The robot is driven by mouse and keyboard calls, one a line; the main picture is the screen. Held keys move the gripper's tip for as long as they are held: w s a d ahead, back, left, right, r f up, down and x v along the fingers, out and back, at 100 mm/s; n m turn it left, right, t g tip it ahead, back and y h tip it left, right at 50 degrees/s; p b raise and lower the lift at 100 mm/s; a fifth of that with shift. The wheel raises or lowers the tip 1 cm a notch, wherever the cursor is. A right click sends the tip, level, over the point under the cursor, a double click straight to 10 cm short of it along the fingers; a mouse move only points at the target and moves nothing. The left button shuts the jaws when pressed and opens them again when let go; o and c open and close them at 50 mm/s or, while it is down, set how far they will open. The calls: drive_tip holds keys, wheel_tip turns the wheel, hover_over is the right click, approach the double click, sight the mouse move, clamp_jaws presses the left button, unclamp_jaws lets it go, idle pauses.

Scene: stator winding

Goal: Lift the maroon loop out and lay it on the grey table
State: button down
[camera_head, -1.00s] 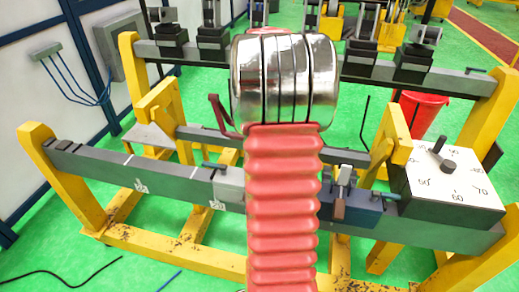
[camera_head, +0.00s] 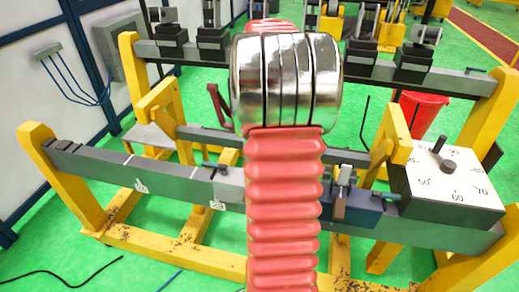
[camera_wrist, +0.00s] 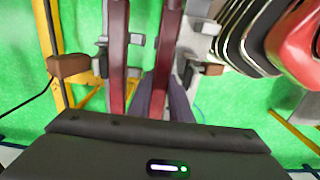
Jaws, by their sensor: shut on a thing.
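The maroon loop shows in the wrist view as two long, parallel maroon bars (camera_wrist: 119,60). My gripper (camera_wrist: 164,92) has its dark fingers on either side of the right bar and is shut on it. In the head view only a left part of the loop (camera_head: 216,103) shows beside my arm, above the rear dark rail. My gripper and the rest of the loop are hidden behind my red-sleeved arm there.
A yellow frame carries a dark front rail (camera_head: 100,172) with grey clamp blocks (camera_head: 229,184). A dial box (camera_head: 445,185) stands at its right end. A red bucket (camera_head: 424,112) is behind. Brown-tipped clamps (camera_wrist: 68,66) flank the loop in the wrist view.

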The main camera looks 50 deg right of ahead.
sight(222, 121)
drive_tip(key=shift+r, duration=3.5)
drive_tip(key=shift+m, duration=0.5)
drive_tip(key=w+a+f, duration=0.1)
drive_tip(key=w+a, duration=0.1)
drive_tip(key=w+a+f, duration=0.1)
drive_tip(key=w+a, duration=0.2)
drive_tip(key=w+a+f, duration=0.1)
drive_tip(key=w+a, duration=0.1)
drive_tip(key=w, duration=0.1)
drive_tip(key=shift+w+a+f, duration=0.1)
drive_tip(key=shift+w+a, duration=0.1)
drive_tip(key=shift+a, duration=0.2)
drive_tip(key=w+a+f+m, duration=0.1)
drive_tip(key=w+a+f, duration=0.2)
drive_tip(key=a, duration=0.8)
drive_tip(key=w+a+f+m, duration=0.1)
drive_tip(key=w+a+f, duration=0.2)
drive_tip(key=a, duration=0.8)
drive_tip(key=w+a+f+m, duration=0.1)
drive_tip(key=w+a+f, duration=0.3)
drive_tip(key=a, duration=0.8)
drive_tip(key=shift+w+m, duration=0.3)
drive_tip(key=shift+w, duration=0.95)
